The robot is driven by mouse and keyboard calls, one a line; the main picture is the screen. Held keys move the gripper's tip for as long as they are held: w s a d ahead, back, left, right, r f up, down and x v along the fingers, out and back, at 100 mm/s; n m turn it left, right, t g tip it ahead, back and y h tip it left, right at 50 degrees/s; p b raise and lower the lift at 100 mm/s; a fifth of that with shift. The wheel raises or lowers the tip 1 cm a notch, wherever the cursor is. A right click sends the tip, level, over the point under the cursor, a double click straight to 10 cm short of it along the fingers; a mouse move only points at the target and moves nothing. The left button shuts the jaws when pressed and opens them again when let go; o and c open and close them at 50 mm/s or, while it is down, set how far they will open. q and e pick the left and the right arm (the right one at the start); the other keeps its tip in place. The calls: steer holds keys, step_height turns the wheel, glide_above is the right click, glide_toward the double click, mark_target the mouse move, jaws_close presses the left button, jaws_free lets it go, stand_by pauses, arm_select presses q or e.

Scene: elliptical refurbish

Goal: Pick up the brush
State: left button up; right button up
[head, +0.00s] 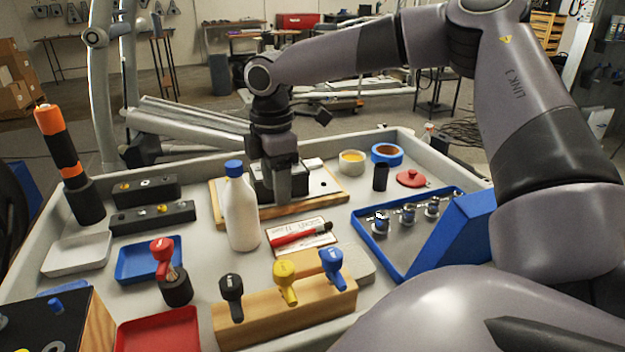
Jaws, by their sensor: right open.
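The brush (297,236) has a red handle and a dark tip. It lies on a small white printed card with a wooden-looking edge, in the middle of the workbench tray. My right gripper (283,190) reaches in from the right and points down. It is open and above the wooden board behind the brush, apart from the brush. Its fingers are partly hidden by each other and by the bottle. My left gripper is not in view.
A white bottle with a blue cap (241,210) stands left of the brush. A wooden block with upright colored-handled tools (318,300) is in front. A blue tray (368,222) with metal parts is at right. A dark cylinder (380,177) and tape roll (387,152) stand behind.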

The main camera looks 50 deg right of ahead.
steer(key=b, duration=0.3)
glide_above(280, 238)
steer(key=f, duration=0.5)
steer(key=shift+s+d, duration=0.15)
steer(key=shift+d, duration=0.05)
steer(key=shift+a+f, duration=0.2)
steer(key=shift+f, duration=0.15)
step_height(280, 238, down, 7)
steer(key=shift+f+b, duration=0.1)
steer(key=shift+b, duration=0.9)
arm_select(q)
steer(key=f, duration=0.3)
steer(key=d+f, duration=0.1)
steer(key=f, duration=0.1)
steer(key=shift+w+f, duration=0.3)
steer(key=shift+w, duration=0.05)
arm_select(e)
jaws_close()
